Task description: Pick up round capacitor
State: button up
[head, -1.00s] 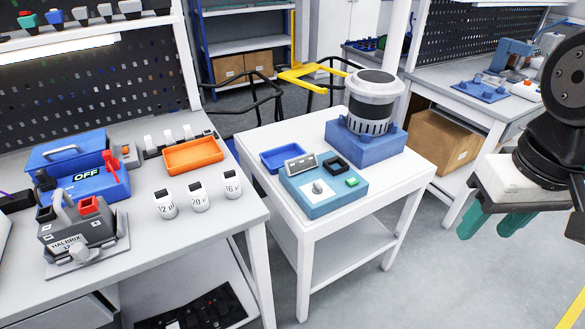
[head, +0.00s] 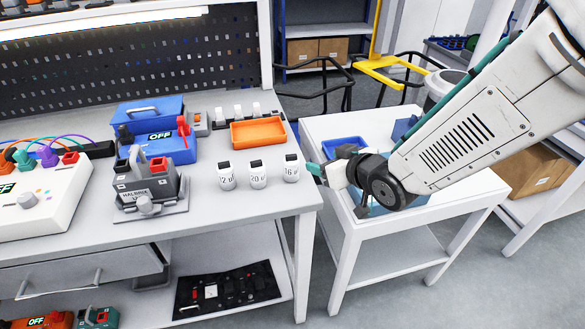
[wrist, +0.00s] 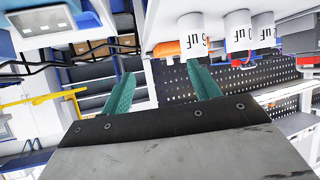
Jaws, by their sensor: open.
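Three white round capacitors with dark tops stand upright in a row near the front right edge of the left workbench: one marked 12 (head: 227,177), one marked 20 (head: 258,176) and one marked 16 (head: 291,170). In the wrist view the nearest capacitor (wrist: 192,38) hangs upside down at the top, close to the right fingertip. My gripper (head: 317,172) is to the right of the 16 capacitor, just past the bench edge. In the wrist view its teal fingers (wrist: 160,88) are wide apart with nothing between them. Whether it touches the capacitor is not clear.
An orange tray (head: 258,134) lies behind the capacitors. A grey Halbrix tester (head: 150,190) and a blue box marked OFF (head: 153,145) stand to their left. My arm covers much of the white side table (head: 345,240). The bench front before the capacitors is clear.

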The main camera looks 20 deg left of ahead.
aim_at(287, 161)
jog(key=shift+n+g+y, duration=0.3)
jog(key=shift+n+y, duration=0.2)
jog(key=shift+y, duration=0.4)
jog(key=a, duration=0.1)
jog(key=s+a+f, duration=0.1)
jog(key=a, duration=0.2)
jog(key=shift+s+a+f, duration=0.25)
jog(key=shift+s+f, duration=0.05)
jog(key=shift+f, duration=0.1)
jog(key=x, duration=0.7)
jog(key=shift+s+a+r, duration=0.1)
jog(key=shift+a+r, duration=0.15)
jog(key=shift+a, duration=0.15)
jog(key=c, duration=1.1)
